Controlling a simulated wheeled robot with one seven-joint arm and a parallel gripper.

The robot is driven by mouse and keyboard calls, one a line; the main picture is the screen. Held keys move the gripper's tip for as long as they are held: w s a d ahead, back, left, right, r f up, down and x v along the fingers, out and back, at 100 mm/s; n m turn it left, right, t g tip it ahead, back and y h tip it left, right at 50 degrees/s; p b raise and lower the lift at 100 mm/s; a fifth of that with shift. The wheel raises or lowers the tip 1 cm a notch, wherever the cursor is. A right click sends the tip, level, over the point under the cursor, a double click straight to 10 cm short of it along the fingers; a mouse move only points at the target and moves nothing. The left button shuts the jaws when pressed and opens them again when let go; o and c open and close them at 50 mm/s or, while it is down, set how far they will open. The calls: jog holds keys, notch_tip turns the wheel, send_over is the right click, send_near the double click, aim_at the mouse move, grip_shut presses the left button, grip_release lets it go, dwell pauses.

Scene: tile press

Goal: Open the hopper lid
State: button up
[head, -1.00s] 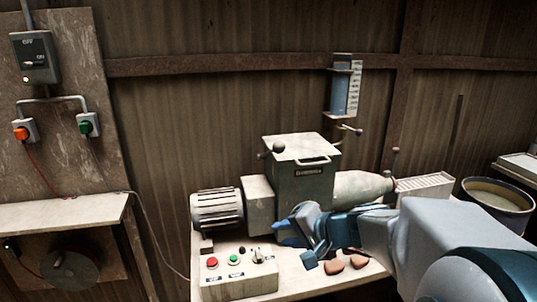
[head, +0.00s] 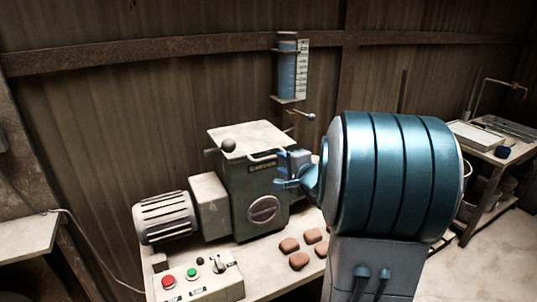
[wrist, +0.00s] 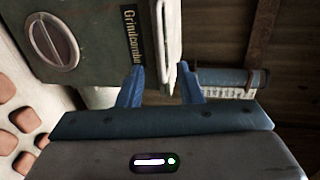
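The hopper lid (head: 245,139) is a pale flat plate lying closed on top of the green hopper box (head: 232,182). It has a dark ball knob at its left and a bar handle (head: 263,160) along its front edge. My gripper (head: 287,177) is at the front right corner of the hopper, close to the handle. In the wrist view, its two blue fingers (wrist: 160,86) are apart. The lid's pale edge (wrist: 166,40) and handle lie ahead, roughly between the fingertips. I cannot tell whether either finger touches them.
A motor (head: 166,217) and a control box (head: 200,283) with red and green buttons stand left on the bench. Several brown clay pieces (head: 299,260) lie in front of the hopper. A blue measuring cylinder (head: 287,70) hangs on the wall behind. A side table (head: 490,150) is at right.

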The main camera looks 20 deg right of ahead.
aim_at(272, 158)
jog(key=p+x, duration=0.2)
jog(key=x, duration=0.7)
jog(key=shift+w+a, duration=0.1)
jog(key=shift+w, duration=0.1)
jog(key=shift+f, duration=0.15)
grip_shut()
